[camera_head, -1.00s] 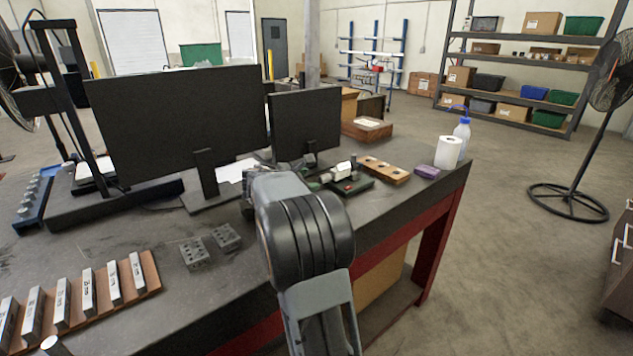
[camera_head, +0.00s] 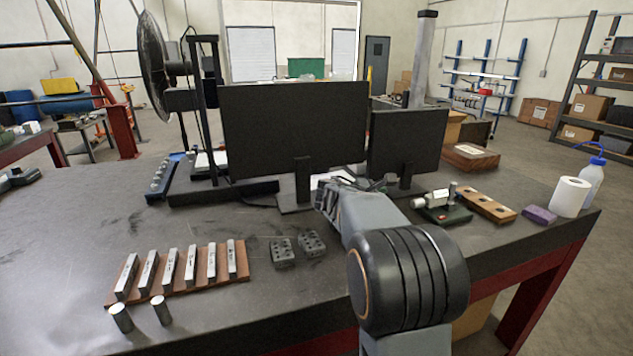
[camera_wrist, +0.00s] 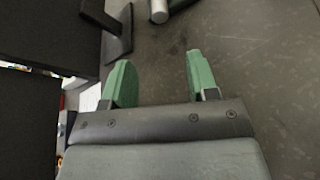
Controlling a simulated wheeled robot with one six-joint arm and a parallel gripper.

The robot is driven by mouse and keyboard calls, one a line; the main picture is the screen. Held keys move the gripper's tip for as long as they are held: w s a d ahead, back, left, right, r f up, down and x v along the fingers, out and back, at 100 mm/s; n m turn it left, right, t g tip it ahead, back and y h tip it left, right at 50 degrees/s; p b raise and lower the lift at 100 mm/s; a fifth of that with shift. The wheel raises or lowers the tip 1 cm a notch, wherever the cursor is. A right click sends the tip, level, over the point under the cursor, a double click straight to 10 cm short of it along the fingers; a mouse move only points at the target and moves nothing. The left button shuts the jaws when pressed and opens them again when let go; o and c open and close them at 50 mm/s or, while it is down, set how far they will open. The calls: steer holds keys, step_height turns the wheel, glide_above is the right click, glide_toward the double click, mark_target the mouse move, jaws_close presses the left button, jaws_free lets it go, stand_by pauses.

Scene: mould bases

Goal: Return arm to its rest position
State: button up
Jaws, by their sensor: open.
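My arm reaches over the dark workbench (camera_head: 210,320) from the lower right in the head view, and its bulky joint hides part of the bench edge. My gripper shows in the wrist view (camera_wrist: 158,82), with two green fingers spread apart and nothing between them. It is above the bench top, close to the monitors. In the head view the fingers are hidden or too small to make out.
Two dark monitors, a large one (camera_head: 290,125) and a smaller one (camera_head: 405,145), stand close beyond my arm. Marked metal blocks lie on a wooden board (camera_head: 180,285). Two drilled blocks (camera_head: 298,247) sit left of my arm. A bottle (camera_head: 591,185) and white roll (camera_head: 570,197) stand at right.

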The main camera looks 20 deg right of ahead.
steer(key=s+a+f+m+t+y+p, duration=0.1)
steer(key=s+a+m+y, duration=0.3)
steer(key=a, duration=0.5)
steer(key=s+a+f+m+y+p, duration=0.1)
steer(key=s+a+m+y+p, duration=0.3)
steer(key=s+a, duration=0.4)
steer(key=s+a+f+m+t+y+p, duration=0.1)
steer(key=s+a+m+y+p, duration=0.2)
steer(key=a, duration=0.8)
steer(key=s+m+y, duration=0.2)
steer(key=s+y, duration=0.1)
steer(key=shift+a+f+t, duration=0.25)
steer(key=shift+a+t, duration=0.05)
